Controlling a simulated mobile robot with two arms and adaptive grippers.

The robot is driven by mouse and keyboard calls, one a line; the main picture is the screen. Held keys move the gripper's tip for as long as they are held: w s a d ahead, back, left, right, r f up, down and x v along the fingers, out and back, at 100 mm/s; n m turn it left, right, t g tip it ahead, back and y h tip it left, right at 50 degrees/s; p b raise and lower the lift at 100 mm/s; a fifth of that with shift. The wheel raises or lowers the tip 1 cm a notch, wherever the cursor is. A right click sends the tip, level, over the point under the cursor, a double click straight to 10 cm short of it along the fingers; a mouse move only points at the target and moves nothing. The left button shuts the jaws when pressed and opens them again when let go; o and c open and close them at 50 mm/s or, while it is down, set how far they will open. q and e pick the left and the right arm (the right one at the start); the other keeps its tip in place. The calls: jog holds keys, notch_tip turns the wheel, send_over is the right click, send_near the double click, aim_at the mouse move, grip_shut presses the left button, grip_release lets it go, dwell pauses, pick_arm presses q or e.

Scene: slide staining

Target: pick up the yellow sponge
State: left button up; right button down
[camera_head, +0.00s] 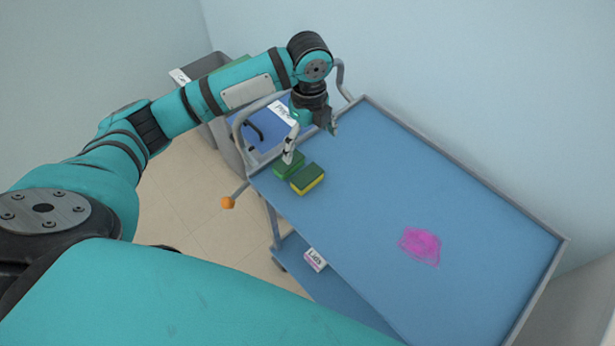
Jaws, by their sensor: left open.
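The yellow sponge (309,181) lies on the near left part of the blue cart top (400,180). It has a dark green upper face and a yellow side. A green sponge (286,169) lies just left of it, close beside it. My left gripper (311,144) is open and empty, with its fingers spread. It is above the cart's left end, in the picture a little above the two sponges. One finger overlaps the far edge of the green sponge in the picture. My right gripper is not in view.
A pink stain (420,246) marks the cart top. The cart has a raised grey rim (470,172) and an orange-tipped lever (229,202) at its left end. A small labelled box (315,259) is on the lower shelf. Most of the top is clear.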

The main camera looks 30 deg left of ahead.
aim_at(307, 175)
pick_arm(q)
notch_tip(307, 175, down, 8)
jog(key=shift+p, duration=0.45)
jog(key=f, duration=0.1)
jog(key=f+p, duration=0.1)
jog(key=f, duration=0.2)
jog(key=shift+s, duration=0.35)
jog(key=shift+f, duration=0.6)
jog(key=shift+a, duration=0.1)
jog(key=c, duration=0.7)
